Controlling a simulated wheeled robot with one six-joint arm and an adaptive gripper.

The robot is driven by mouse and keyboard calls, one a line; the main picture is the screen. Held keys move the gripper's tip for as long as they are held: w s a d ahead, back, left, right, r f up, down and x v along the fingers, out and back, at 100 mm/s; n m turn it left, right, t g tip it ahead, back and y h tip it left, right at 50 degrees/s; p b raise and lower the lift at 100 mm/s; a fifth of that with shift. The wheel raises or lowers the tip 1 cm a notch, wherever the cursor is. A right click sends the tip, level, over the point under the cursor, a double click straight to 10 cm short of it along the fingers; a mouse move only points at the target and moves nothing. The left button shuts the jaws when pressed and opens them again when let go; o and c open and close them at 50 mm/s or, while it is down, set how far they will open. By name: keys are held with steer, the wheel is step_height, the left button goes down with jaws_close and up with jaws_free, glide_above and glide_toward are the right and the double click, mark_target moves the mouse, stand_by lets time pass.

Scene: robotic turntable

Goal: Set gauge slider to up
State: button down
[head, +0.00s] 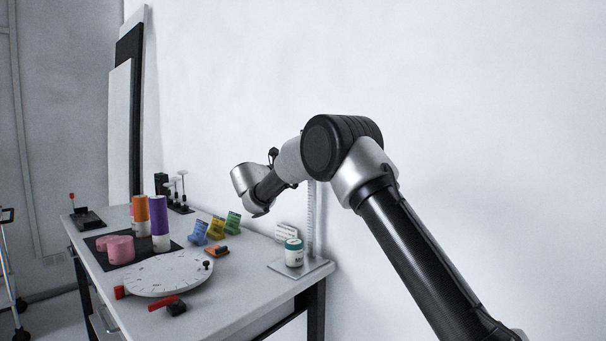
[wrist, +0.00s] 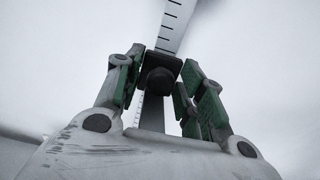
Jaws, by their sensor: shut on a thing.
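The gauge is an upright ruled strip (head: 310,222) on a flat base plate at the table's right end in the head view. My arm hides its upper part. In the wrist view the gauge strip (wrist: 174,28) runs upward with black tick marks. The slider (wrist: 160,80), a dark block with a round knob, sits on the strip. My gripper (wrist: 158,76) has its green-padded fingers on both sides of the slider and is shut on it. In the head view my wrist hides the fingers, and the slider cannot be made out there.
A white jar with a teal lid (head: 293,252) stands on the base plate in front of the strip. A round white turntable (head: 168,274), a purple cylinder (head: 159,222) and several coloured holders (head: 216,228) stand left. The white wall is close behind.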

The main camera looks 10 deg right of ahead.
steer(key=c, duration=1.2)
jaws_free()
steer(key=shift+r, duration=0.4)
steer(key=shift+c, duration=0.2)
steer(key=shift+f, duration=0.15)
steer(key=v, duration=1.2)
